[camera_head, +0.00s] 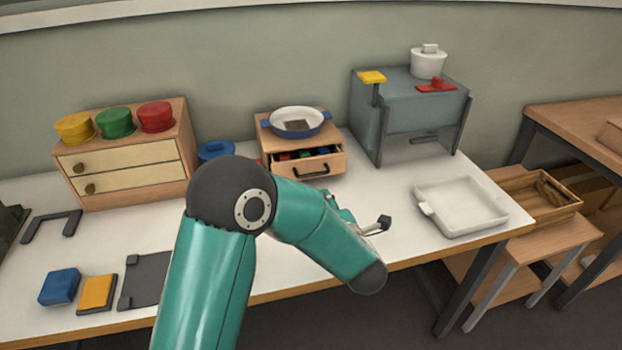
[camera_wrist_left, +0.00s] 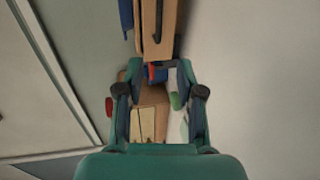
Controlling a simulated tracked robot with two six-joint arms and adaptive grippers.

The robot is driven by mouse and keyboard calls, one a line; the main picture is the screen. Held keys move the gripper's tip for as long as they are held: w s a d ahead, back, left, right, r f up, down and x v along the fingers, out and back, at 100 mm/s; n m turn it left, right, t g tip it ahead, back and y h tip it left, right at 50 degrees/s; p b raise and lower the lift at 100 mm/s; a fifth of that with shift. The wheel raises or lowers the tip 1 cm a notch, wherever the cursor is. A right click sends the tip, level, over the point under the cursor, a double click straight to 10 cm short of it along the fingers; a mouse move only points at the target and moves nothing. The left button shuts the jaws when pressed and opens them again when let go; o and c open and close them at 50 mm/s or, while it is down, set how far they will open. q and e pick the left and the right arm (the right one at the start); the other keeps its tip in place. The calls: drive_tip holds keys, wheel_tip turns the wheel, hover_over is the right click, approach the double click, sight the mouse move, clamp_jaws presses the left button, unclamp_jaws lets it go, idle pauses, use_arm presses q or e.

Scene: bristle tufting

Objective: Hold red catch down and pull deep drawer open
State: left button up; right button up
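A small wooden cabinet (camera_head: 290,128) stands near the wall. Its deep drawer (camera_head: 334,166) is partly pulled out, with a black handle on the front and coloured pieces inside. The drawer front with its handle (camera_wrist_left: 158,20) also shows at the top of the left wrist view. A small red part, perhaps the catch, shows at the cabinet's left (camera_head: 264,161) behind my arm, and a red piece (camera_wrist_left: 151,72) shows in the wrist view. My left gripper (camera_wrist_left: 160,92) has its fingers apart with nothing clearly held. In the head view my forearm mostly hides it. My right gripper is out of view.
A blue pan (camera_head: 297,122) sits on the cabinet. A two-drawer chest (camera_head: 125,165) with yellow, green and red tubs stands left. A grey stand (camera_head: 410,100) with a pot stands right. A white tray (camera_head: 462,207) lies on the table's right. The table front is partly clear.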

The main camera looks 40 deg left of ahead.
sight(310, 174)
use_arm(q)
drive_tip(key=p+x, duration=0.2)
drive_tip(key=x, duration=1.4)
drive_tip(key=shift+w+d, duration=0.1)
drive_tip(key=shift+d, duration=0.05)
clamp_jaws()
